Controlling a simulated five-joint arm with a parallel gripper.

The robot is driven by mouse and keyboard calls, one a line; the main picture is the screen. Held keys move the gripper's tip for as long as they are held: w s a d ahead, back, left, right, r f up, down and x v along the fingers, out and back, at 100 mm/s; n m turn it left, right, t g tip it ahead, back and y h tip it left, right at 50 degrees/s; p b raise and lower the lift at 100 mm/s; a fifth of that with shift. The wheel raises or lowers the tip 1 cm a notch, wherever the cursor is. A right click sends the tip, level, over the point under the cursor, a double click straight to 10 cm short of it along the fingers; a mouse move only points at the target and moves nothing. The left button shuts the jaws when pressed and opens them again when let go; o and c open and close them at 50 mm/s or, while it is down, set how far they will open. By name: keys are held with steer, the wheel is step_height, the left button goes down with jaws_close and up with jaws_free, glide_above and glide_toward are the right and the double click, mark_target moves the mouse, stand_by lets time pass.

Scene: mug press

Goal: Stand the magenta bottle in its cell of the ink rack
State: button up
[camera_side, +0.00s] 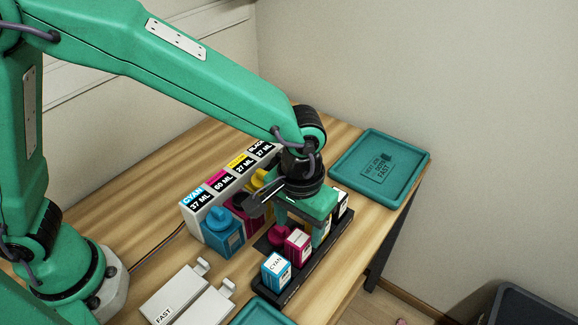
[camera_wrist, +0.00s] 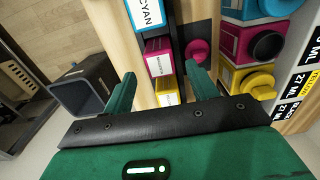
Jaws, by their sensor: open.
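The magenta bottle (camera_side: 298,246) stands upright in the dark ink rack (camera_side: 308,268), between the cyan bottle (camera_side: 276,271) and my gripper (camera_side: 312,222). In the wrist view the magenta bottle (camera_wrist: 157,44) is in line between the cyan bottle (camera_wrist: 146,12) and the yellow bottle (camera_wrist: 167,88). My gripper (camera_wrist: 161,74) is open, its fingers to either side of the row just behind the magenta bottle, and it holds nothing that I can see. The bottle's foot is hidden. A loose-looking magenta cap (camera_wrist: 197,50) sits beside the magenta bottle.
The printer's tank block (camera_side: 212,200) stands left of the rack; its magenta tank (camera_wrist: 240,42) shows a dark open mouth, while the cyan tank (camera_side: 222,235) is capped. A black-labelled bottle (camera_side: 342,203) is at the rack's far end. A teal tray (camera_side: 352,170) lies behind.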

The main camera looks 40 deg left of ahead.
step_height(320, 180, up, 6)
steer(key=shift+f, duration=0.15)
stand_by(0.6)
steer(key=a+r+t, duration=0.1)
steer(key=a+r, duration=0.2)
steer(key=a, duration=0.3)
steer(key=s+a+r+t+h, duration=0.1)
steer(key=a+r, duration=0.1)
steer(key=a, duration=0.3)
steer(key=a+r+t, duration=0.1)
steer(key=a+r, duration=0.2)
steer(key=a, duration=0.3)
steer(key=s+a+t+y, duration=0.1)
steer(key=s+a+t, duration=0.1)
steer(key=s+a, duration=0.6)
steer(key=a, duration=0.3)
steer(key=shift+a+r+t, duration=0.15)
steer(key=shift+a+t, duration=0.1)
steer(key=shift+t, duration=0.05)
